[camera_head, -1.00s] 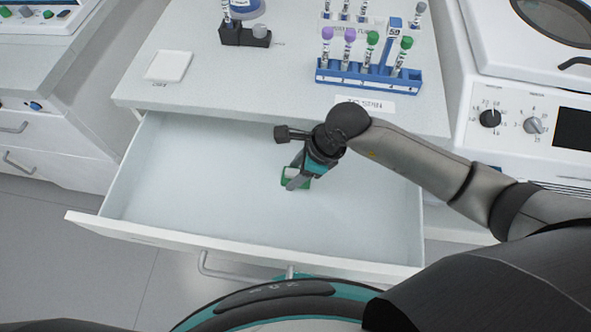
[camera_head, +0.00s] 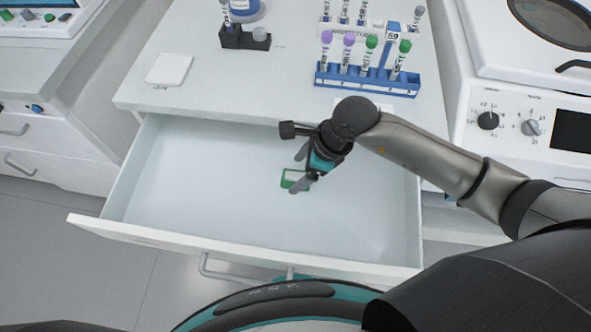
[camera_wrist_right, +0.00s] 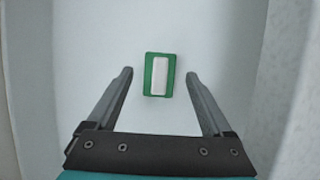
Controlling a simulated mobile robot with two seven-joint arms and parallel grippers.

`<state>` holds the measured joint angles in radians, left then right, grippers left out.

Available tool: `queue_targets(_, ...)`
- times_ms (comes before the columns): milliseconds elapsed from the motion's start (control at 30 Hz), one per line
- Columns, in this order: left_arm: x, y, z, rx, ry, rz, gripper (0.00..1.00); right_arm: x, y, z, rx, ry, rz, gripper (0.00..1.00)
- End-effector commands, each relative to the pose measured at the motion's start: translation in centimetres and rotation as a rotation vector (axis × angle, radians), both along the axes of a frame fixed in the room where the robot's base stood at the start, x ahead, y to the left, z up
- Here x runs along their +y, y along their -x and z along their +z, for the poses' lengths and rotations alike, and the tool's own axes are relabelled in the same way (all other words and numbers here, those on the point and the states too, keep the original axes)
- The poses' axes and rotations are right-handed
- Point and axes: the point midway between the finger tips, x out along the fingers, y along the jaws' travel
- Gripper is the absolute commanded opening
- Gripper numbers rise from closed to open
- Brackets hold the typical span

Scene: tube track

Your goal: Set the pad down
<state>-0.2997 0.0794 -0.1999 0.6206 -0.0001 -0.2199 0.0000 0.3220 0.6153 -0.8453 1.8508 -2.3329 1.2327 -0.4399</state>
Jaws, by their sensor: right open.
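The pad is a small green rectangle with a white block on top, and it lies on the floor of the open drawer (camera_head: 190,190). In the head view the pad (camera_head: 289,180) is partly hidden by my right gripper (camera_head: 297,172). In the right wrist view the pad (camera_wrist_right: 159,76) shows whole, ahead of and between the two fingers. My right gripper (camera_wrist_right: 158,75) is open and empty, with clear gaps between each finger and the pad. My left gripper is not in view.
A white square plate (camera_head: 169,69) lies at the counter's left. A blue rack (camera_head: 367,78) with capped tubes stands at the back right, next to a white machine (camera_head: 530,120). The drawer's walls surround my right gripper. The drawer floor is otherwise bare.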

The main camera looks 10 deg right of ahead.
Motion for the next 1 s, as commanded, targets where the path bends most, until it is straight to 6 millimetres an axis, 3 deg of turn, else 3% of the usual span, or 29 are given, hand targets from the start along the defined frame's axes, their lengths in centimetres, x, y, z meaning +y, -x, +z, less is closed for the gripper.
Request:
queue_targets(200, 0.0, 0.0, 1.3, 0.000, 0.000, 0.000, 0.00, -1.9, 0.5, 4.8, -0.004, 0.001, 0.000, 0.85)
queue_targets(400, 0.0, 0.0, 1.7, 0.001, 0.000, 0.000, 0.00, -3.1, 0.9, 7.8, -0.003, 0.001, -0.001, 0.85)
queue_targets(600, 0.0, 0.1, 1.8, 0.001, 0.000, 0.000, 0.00, -3.5, 1.2, 8.8, 0.000, 0.000, 0.001, 0.85)
queue_targets(1000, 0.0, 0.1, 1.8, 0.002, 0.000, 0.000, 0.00, -3.5, 1.1, 8.8, 0.000, 0.000, 0.000, 0.85)
